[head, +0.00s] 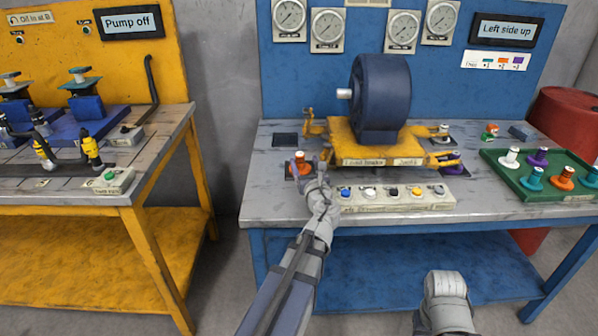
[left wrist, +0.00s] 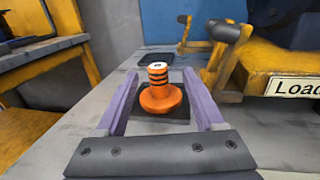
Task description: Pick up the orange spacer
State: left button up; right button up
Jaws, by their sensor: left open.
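An orange spacer (head: 300,165) with a white top stands upright on a dark square pad (left wrist: 135,126) at the front left of the yellow motor base. In the left wrist view the spacer (left wrist: 160,98) shows black bands and a wide round foot. My left gripper (head: 312,164) is open, with one purple finger on each side of the spacer in the left wrist view (left wrist: 161,78). No clear contact shows. Another orange spacer (head: 563,178) stands on the green tray (head: 530,193) at the right.
The blue motor (head: 381,95) sits on its yellow base (head: 345,145), close right of the spacer. A button panel (head: 395,204) lies in front. An empty dark pad (head: 285,140) lies behind left.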

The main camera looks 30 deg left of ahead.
aim_at(299, 154)
pick_arm(q)
jog(key=shift+w+a+f+b, duration=0.15)
jog(key=shift+f+b, duration=0.15)
jog(key=shift+f, duration=0.25)
jog(key=shift+r+p+x, duration=0.2)
jog(key=shift+x, duration=1.75)
jog(key=shift+r+p+x, duration=0.15)
jog(key=shift+x, duration=1.8)
jog(key=shift+c, duration=0.3)
grip_shut()
